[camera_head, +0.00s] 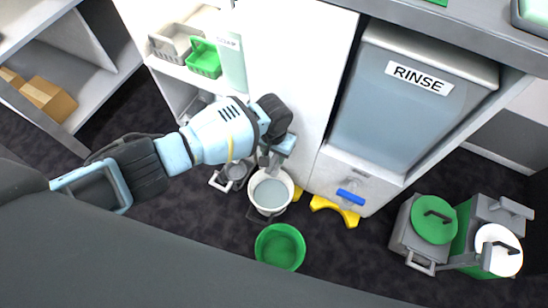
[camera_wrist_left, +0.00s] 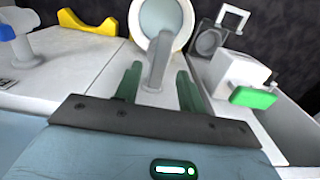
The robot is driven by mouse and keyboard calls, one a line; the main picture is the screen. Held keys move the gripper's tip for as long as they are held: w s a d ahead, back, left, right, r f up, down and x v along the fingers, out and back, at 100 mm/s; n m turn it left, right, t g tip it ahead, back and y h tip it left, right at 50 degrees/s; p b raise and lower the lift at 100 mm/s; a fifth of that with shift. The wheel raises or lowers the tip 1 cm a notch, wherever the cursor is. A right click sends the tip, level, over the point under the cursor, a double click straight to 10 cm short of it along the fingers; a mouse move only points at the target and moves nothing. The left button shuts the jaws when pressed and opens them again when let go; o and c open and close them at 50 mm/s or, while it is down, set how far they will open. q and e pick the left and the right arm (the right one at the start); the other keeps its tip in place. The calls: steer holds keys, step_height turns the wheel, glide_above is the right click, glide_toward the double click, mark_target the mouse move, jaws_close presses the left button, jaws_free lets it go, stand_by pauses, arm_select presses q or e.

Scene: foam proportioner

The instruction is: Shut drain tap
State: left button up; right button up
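A grey lever-like part (camera_wrist_left: 159,62), which I take to be the drain tap's handle, sticks out from a white panel toward a white bucket (camera_wrist_left: 162,20) in the left wrist view. The bucket also shows in the head view (camera_head: 270,192), holding greyish liquid. My left gripper (camera_head: 268,160) is above the bucket's back rim in the head view. In the left wrist view its fingers (camera_wrist_left: 158,85) are apart, one on each side of the grey part, with gaps visible. The arm hides most of this part in the head view. My right gripper is not in view.
A blue-handled tap (camera_head: 350,197) is under the RINSE tank (camera_head: 415,95), with a yellow stand (camera_head: 335,210) below. A green bucket (camera_head: 280,247) stands in front; grey-green equipment (camera_head: 440,225) is at right.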

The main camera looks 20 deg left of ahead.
mark_target(273, 160)
arm_select(q)
steer(key=shift+f+b, duration=0.55)
steer(key=shift+f, duration=0.95)
jaws_close()
